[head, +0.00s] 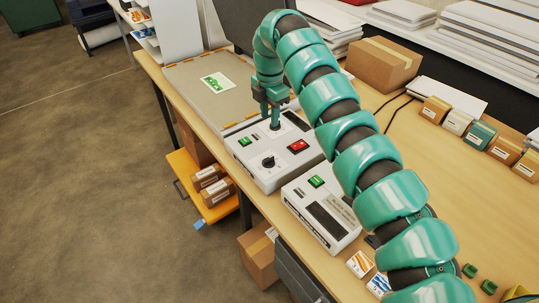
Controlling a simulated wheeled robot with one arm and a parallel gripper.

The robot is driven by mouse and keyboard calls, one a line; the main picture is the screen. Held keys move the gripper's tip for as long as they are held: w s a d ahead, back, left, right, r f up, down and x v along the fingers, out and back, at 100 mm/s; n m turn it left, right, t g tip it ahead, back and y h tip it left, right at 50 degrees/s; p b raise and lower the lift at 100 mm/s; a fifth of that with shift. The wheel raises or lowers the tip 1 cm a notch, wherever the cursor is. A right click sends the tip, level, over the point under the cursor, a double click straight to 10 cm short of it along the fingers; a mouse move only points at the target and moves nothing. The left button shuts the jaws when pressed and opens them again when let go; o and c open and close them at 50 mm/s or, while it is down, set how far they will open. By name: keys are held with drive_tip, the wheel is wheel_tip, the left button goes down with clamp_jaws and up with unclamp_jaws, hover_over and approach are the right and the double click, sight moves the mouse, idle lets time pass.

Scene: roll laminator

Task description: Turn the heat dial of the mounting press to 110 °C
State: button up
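A white control box (262,172) sits on the table, beside the flat grey press bed (188,92) with a green picture on it. Its top has a black dial (268,162) with a pointer, a green switch (245,141), a red switch (298,146) and a dark panel. My gripper (274,122) points down at the far part of this box, beyond the black dial. Its fingertips are at or just above the box top and hide what lies under them. The finger gap, the dial markings and any temperature reading are too small to tell.
A second white box (322,211) with a green switch stands close in front. A cardboard box (383,64), paper stacks (500,45) and a row of small boxes (478,135) line the back. My arm covers much of the right side. Some bare table shows behind it.

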sight(270, 158)
wheel_tip(270, 158, down, 16)
drive_tip(key=p, duration=0.6)
drive_tip(key=shift+s+r, duration=0.15)
drive_tip(key=shift+r, duration=0.05)
drive_tip(key=shift+f, duration=0.55)
clamp_jaws()
